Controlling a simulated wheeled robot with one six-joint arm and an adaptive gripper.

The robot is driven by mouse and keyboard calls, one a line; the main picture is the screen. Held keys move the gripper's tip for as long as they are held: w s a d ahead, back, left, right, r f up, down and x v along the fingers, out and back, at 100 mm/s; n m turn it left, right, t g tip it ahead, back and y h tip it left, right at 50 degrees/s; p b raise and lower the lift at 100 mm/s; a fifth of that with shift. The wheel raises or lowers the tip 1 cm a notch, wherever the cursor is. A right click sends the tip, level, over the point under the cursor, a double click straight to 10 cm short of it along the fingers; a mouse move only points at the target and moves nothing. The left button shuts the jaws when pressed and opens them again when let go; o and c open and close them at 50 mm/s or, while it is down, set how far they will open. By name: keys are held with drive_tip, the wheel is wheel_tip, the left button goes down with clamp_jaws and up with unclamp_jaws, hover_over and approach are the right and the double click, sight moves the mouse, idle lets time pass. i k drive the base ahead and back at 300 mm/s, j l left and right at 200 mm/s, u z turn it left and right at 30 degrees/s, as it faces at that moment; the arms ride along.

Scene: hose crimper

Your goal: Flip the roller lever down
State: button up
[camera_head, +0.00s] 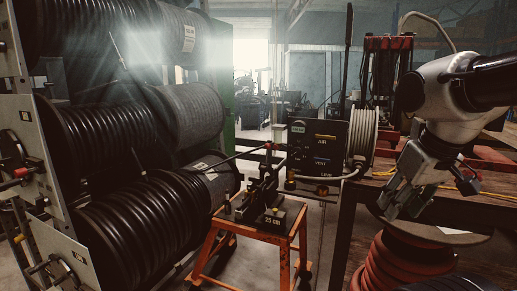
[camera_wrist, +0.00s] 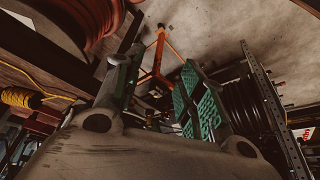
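I cannot tell for sure which part is the roller lever. A black mechanism with raised arms (camera_head: 262,188) stands on an orange-framed stand (camera_head: 212,246), beside a block marked 25 cm (camera_head: 275,216). A thin dark rod (camera_head: 240,155) with a red part near its right end slants above it. My gripper (camera_head: 401,208) hangs at the right, well apart from the stand, in front of the wooden bench. In the wrist view my gripper (camera_wrist: 160,95) has its green-padded fingers spread, with nothing between them. The orange stand also shows there (camera_wrist: 160,55), beyond the fingers.
Large black hose reels (camera_head: 135,225) fill a rack at the left, with a red-tipped handle (camera_head: 20,172) on its side plate. A control box marked AIR and VENT (camera_head: 318,148) stands behind the stand. A red hose coil (camera_head: 385,265) sits below my gripper. Floor shows between stand and bench.

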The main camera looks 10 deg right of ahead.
sight(263, 167)
drive_tip(key=i+j, duration=0.5)
drive_tip(key=i, duration=0.15)
drive_tip(key=i+j, duration=0.45)
drive_tip(key=i, duration=0.2)
